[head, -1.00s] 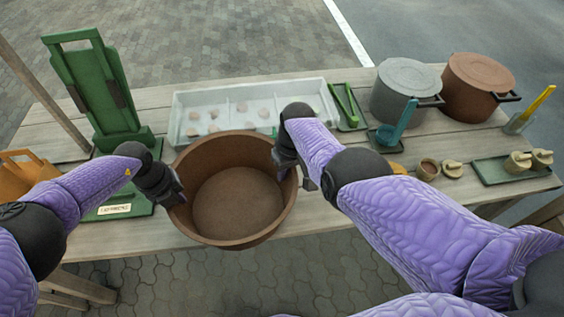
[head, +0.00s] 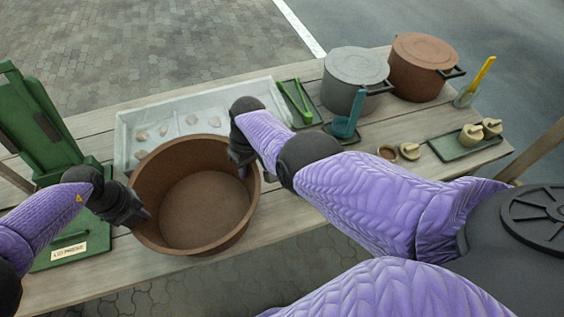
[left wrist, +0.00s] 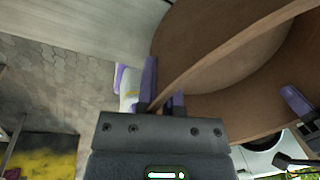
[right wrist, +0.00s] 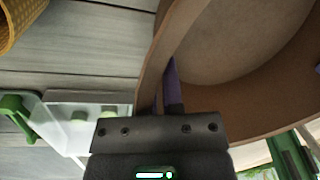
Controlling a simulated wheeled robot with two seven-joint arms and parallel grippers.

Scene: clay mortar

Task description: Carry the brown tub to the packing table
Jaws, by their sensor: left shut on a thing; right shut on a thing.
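The brown tub (head: 205,210) is round, wide and empty inside, and it is held between my two grippers at the front edge of the wooden table. My left gripper (head: 142,212) is shut on the tub's left rim; the left wrist view shows its fingers (left wrist: 163,95) on either side of the tub wall (left wrist: 225,62). My right gripper (head: 243,168) is shut on the tub's right rim; the right wrist view shows a finger (right wrist: 172,90) inside the wall (right wrist: 160,60). The tub hides part of the table edge.
The wooden table (head: 300,215) holds a white divided tray (head: 125,130) behind the tub, a green press (head: 45,140) at left, and a grey pot (head: 352,75) and brown pot (head: 420,65) at back right. A green tray (head: 470,145) with small cups is at right. Paving lies in front.

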